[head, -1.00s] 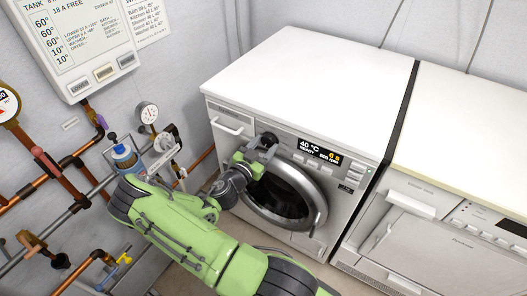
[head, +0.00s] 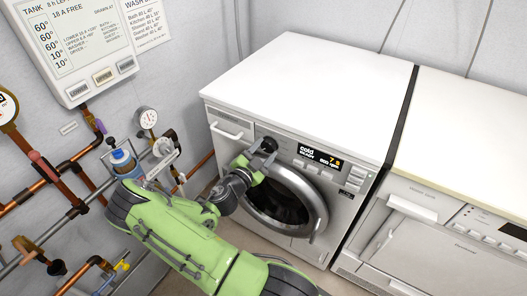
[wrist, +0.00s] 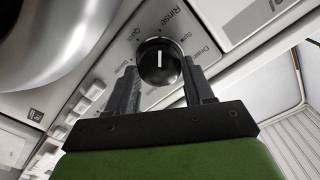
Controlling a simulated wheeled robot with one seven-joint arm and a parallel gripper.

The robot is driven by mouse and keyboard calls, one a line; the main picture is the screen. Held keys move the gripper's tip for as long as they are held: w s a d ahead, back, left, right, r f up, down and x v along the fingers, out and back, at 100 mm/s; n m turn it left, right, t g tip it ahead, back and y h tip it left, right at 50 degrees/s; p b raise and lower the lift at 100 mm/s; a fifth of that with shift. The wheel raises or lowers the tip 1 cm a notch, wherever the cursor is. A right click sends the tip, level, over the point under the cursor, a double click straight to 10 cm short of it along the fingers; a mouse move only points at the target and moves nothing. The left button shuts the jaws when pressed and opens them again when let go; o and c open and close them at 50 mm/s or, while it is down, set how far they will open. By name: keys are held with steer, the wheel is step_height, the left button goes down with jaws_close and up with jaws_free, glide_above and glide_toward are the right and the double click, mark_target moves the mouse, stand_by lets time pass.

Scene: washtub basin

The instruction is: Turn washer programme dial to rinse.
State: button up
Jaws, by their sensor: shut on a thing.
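The washer (head: 335,160) is white with a silver front and a round door. Its programme dial (wrist: 159,60) is a black knob with a white pointer line in the wrist view. The line stands upright in that picture, pointing towards the side where the "Rinse" label (wrist: 171,17) is printed; "Quick" is to its left and "Spin" to its right. My gripper (wrist: 159,66) is shut on the dial, one finger on each side. In the head view the dial (head: 269,144) is partly covered by my gripper. The washer display (head: 319,156) reads "cold" with smaller figures.
The round door (head: 285,203) is just below the dial. Buttons (wrist: 84,105) line the panel beside it. A second white appliance (head: 455,215) stands to the right. Pipes, a gauge (head: 146,117) and valves fill the wall at left.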

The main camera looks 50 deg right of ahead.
steer(key=shift+f, duration=0.15)
steer(key=o, duration=1)
steer(key=shift+o, duration=0.2)
steer(key=s+a+p, duration=0.1)
steer(key=a+p, duration=0.1)
steer(key=a, duration=1.3)
steer(key=shift+s+a, duration=0.25)
steer(key=shift+a, duration=0.15)
